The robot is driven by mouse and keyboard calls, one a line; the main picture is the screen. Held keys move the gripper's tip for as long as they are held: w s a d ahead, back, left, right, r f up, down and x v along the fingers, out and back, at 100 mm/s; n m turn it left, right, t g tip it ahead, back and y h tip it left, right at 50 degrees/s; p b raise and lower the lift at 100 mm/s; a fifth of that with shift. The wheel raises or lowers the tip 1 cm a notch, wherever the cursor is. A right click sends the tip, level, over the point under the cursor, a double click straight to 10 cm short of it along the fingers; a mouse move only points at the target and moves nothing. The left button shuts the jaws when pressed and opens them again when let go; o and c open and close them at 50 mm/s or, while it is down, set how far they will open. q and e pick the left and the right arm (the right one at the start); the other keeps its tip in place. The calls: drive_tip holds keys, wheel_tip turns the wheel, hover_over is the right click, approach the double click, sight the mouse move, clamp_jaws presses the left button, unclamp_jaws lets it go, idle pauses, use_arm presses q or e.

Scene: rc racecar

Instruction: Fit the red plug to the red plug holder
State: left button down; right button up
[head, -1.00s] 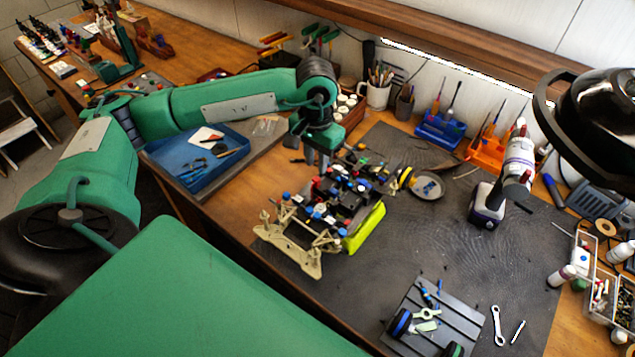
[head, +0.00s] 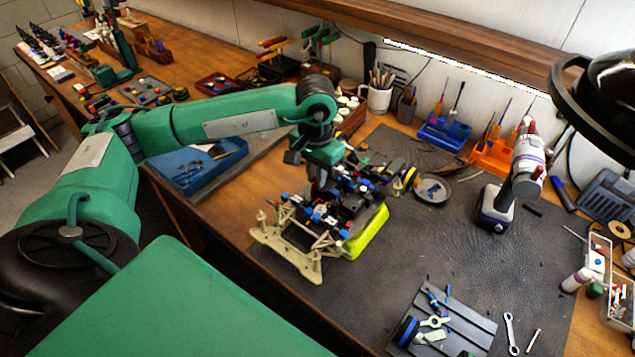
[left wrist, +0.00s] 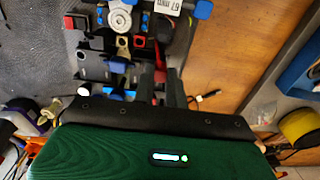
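My left gripper (head: 319,186) points down over the rear part of the RC car chassis (head: 325,212). In the left wrist view, the two dark fingers (left wrist: 161,80) stand a narrow gap apart beside the chassis. A small red piece, probably the red plug (left wrist: 158,78), shows between them. I cannot tell whether the fingers press on it. A small red-rimmed square part (left wrist: 122,41) sits on the chassis up and left of the fingers. I cannot tell whether it is the red plug holder. My right gripper is not in view.
The car is on a dark mat (head: 455,250). A blue tray (head: 205,168) lies left of it, a round dish (head: 432,190) right of it. A power drill (head: 497,210) stands farther right. A slatted board (head: 455,325) with wheels is at the front.

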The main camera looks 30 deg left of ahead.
use_arm(q)
drive_tip(key=shift+r, duration=0.55)
idle(0.6)
drive_tip(key=shift+r+p, duration=0.35)
drive_tip(key=shift+r, duration=1.6)
